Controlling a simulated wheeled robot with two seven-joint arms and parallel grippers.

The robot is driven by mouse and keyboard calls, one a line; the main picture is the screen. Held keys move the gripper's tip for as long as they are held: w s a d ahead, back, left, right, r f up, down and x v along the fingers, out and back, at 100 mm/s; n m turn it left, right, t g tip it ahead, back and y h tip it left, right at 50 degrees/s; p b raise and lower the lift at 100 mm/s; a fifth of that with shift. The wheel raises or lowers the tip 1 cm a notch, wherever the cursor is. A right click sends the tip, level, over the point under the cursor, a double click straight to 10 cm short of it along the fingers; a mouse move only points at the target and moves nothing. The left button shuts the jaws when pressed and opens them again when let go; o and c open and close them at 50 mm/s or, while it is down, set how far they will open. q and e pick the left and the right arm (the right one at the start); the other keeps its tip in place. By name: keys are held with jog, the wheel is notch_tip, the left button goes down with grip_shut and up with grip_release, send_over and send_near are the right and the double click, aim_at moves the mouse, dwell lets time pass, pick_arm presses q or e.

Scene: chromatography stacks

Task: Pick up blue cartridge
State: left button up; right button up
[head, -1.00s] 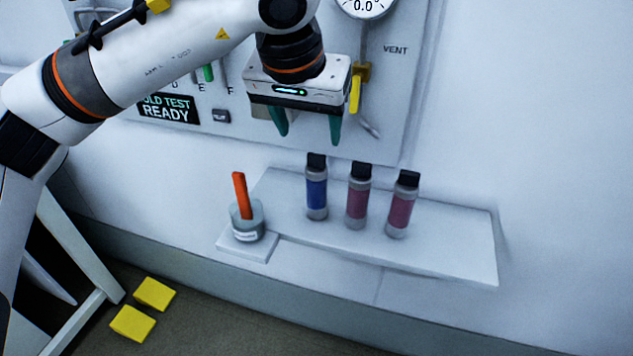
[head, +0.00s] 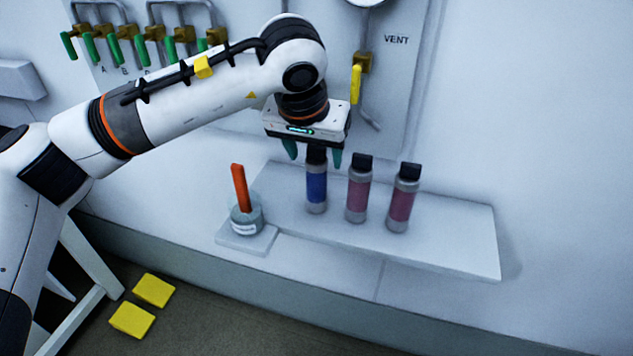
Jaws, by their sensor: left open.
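The blue cartridge (head: 316,188) stands upright on a white wall shelf (head: 440,245), the leftmost of three cartridges with black caps. My left gripper (head: 314,158) points down over it with its green fingers open, one on each side of the black cap in the picture. I cannot tell whether a finger touches the cap. The cap's top is close under the gripper body. My right gripper does not show.
Two reddish-purple cartridges (head: 358,190) (head: 402,199) stand close to the right of the blue one. A glass jar (head: 246,218) with an orange stick (head: 240,186) stands at left. Behind is a valve panel with a yellow-handled vent valve (head: 356,84). The shelf's right end is bare.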

pick_arm(q)
grip_shut()
